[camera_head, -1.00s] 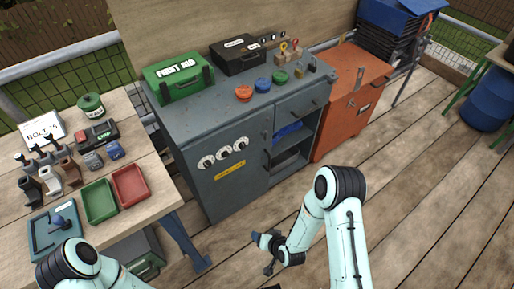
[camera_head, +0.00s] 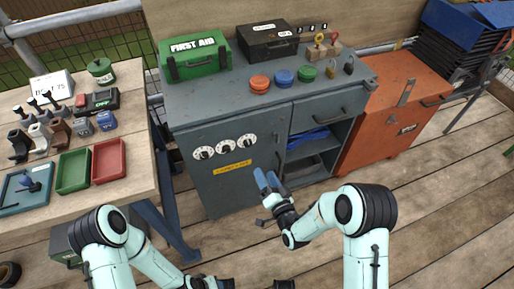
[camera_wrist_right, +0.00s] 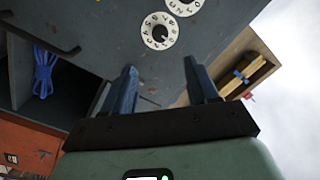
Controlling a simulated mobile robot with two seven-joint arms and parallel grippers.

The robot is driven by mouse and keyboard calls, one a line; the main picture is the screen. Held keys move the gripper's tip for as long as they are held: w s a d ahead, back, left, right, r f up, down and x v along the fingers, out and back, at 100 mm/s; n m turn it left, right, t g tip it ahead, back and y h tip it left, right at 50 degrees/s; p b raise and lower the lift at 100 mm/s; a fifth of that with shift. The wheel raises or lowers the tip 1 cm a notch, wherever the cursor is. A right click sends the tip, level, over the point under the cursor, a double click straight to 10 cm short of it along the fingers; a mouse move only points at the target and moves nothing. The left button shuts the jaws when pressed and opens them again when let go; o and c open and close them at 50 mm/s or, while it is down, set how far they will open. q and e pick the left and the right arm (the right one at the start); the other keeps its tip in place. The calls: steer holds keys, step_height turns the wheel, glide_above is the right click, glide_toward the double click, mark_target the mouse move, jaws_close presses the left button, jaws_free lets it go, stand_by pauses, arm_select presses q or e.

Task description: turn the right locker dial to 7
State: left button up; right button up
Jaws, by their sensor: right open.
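The grey locker (camera_head: 230,182) has three white dials in a row on its door. The right dial (camera_head: 246,140) is the one nearest the door handle; its setting is too small to read in the head view. In the right wrist view the right dial (camera_wrist_right: 160,30) shows ahead of the fingers, its numbers tilted and its setting unclear. My right gripper (camera_head: 266,181) is open and empty, below and to the right of the dial, apart from it. Its two blue fingers (camera_wrist_right: 163,86) show spread in the wrist view. My left gripper is at the bottom edge, mostly cut off.
A yellow label (camera_head: 232,167) sits below the dials. The middle dial (camera_head: 225,146) is close to the right one. A door handle (camera_head: 279,165) and open shelves stand to the right. A workbench with a green tray (camera_head: 73,171) and a red tray (camera_head: 109,160) is at left.

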mark_target(249, 145)
arm_select(q)
steer(key=shift+w+a+f+t+y+b, duration=0.2)
steer(key=shift+w+a+f+b, duration=0.25)
steer(key=shift+w, duration=0.2)
steer(key=shift+w+a+f+t+y+b, duration=0.1)
steer(key=shift+w+a+f+t+b, duration=0.2)
steer(key=shift+w+f, duration=0.25)
arm_select(e)
steer(key=x, duration=1.3)
steer(key=shift+a, duration=0.15)
steer(key=c, duration=1)
